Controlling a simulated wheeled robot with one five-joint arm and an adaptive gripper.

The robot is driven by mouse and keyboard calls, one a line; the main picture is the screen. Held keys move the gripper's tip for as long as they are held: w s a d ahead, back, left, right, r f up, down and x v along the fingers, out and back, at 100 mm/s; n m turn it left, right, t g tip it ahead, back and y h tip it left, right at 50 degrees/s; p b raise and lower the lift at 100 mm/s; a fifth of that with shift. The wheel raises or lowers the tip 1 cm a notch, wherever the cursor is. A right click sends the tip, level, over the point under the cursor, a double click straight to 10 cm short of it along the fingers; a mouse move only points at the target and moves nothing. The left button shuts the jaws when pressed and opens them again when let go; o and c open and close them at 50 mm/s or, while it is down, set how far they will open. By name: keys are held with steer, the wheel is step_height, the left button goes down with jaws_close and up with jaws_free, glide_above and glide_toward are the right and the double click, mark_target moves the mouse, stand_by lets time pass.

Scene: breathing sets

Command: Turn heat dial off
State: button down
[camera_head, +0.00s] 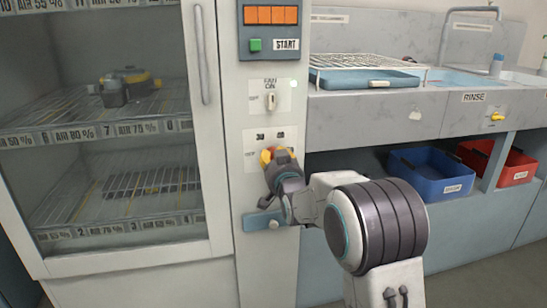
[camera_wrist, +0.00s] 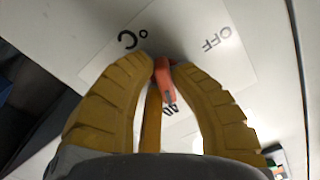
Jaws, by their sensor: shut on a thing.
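The heat dial is a small orange-red knob (camera_wrist: 165,82) on a white label plate (camera_wrist: 105,50) in the wrist view. The plate reads "°C" at upper left and "OFF" at upper right, both turned in the picture. The knob's narrow grey-tipped end points toward a partly hidden number, away from "OFF". My gripper (camera_wrist: 163,66) has its yellow fingers closed around the knob, one on each side. In the head view, the gripper (camera_head: 273,160) reaches the dial plate (camera_head: 250,143) on the cabinet's narrow front panel and mostly hides the dial.
Above the dial are a small switch (camera_head: 271,101) and a panel with an orange display and START button (camera_head: 286,44). A glass-doored cabinet (camera_head: 205,60) stands left. A blue bin (camera_head: 435,190), a red bin (camera_head: 515,172) and a rinse counter (camera_head: 365,120) are at right.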

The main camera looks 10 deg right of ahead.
steer(key=n, duration=0.6)
steer(key=shift+r, duration=0.2)
steer(key=n, duration=0.5)
steer(key=shift+r+n, duration=0.15)
steer(key=shift+n, duration=0.25)
steer(key=n, duration=0.5)
steer(key=shift+a+r, duration=0.1)
steer(key=shift+r, duration=0.05)
steer(key=n, duration=0.5)
steer(key=shift+a+n, duration=0.1)
steer(key=shift+n, duration=0.3)
steer(key=c, duration=1.1)
jaws_free()
steer(key=shift+s, duration=0.15)
steer(key=s, duration=1.1)
steer(key=shift+s, duration=0.35)
